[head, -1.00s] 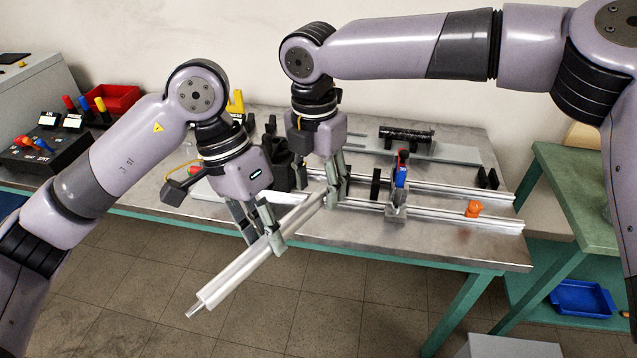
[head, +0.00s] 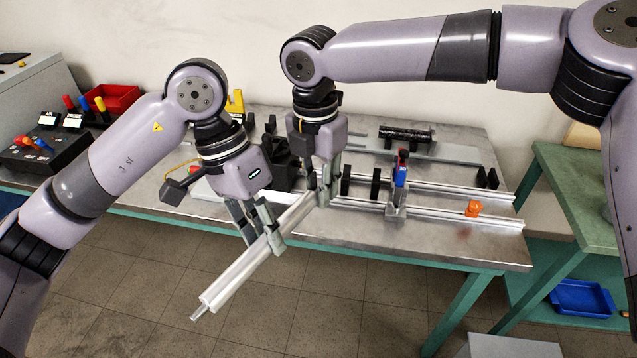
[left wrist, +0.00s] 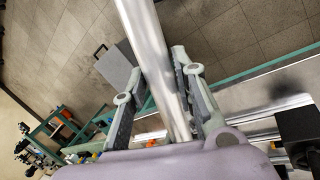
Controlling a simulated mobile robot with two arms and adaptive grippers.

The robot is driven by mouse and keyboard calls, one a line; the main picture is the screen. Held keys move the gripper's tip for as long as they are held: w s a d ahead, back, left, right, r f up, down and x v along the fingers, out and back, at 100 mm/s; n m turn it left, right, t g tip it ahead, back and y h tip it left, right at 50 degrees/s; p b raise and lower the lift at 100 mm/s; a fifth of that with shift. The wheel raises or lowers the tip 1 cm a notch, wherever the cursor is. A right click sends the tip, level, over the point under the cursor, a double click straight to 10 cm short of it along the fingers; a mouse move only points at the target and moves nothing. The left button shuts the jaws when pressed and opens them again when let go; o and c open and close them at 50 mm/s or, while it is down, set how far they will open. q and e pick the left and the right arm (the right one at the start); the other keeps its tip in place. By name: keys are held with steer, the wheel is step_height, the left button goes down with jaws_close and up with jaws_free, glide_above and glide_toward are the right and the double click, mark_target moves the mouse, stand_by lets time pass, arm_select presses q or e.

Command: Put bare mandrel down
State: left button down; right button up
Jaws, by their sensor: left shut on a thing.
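The bare mandrel (head: 240,275) is a long silvery cylinder with a thin shaft end at its lower left. It slants up to the right, in front of the bench's front edge and above the floor. My left gripper (head: 262,233) is shut on it near the middle. In the left wrist view the mandrel (left wrist: 150,50) runs between the two fingers of the left gripper (left wrist: 160,95). My right gripper (head: 324,187) is at the mandrel's upper right end, fingers pointing down. Its fingers overlap in the picture, so I cannot tell whether they grip that end.
The metal bench (head: 440,250) carries two pale rails (head: 450,215), a blue-and-red clamp-like part (head: 400,175), an orange piece (head: 473,208) and dark upright blocks (head: 375,184). A black roll (head: 405,134) lies behind. A green table (head: 585,185) stands right. The floor below the mandrel is clear.

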arm_select(q)
steer(key=shift+s+d, duration=0.2)
steer(key=shift+d, duration=0.05)
steer(key=c, duration=1.7)
jaws_free()
steer(key=o, duration=0.5)
steer(key=shift+c, duration=0.2)
steer(key=shift+w+a, duration=0.1)
steer(key=shift+r, duration=0.15)
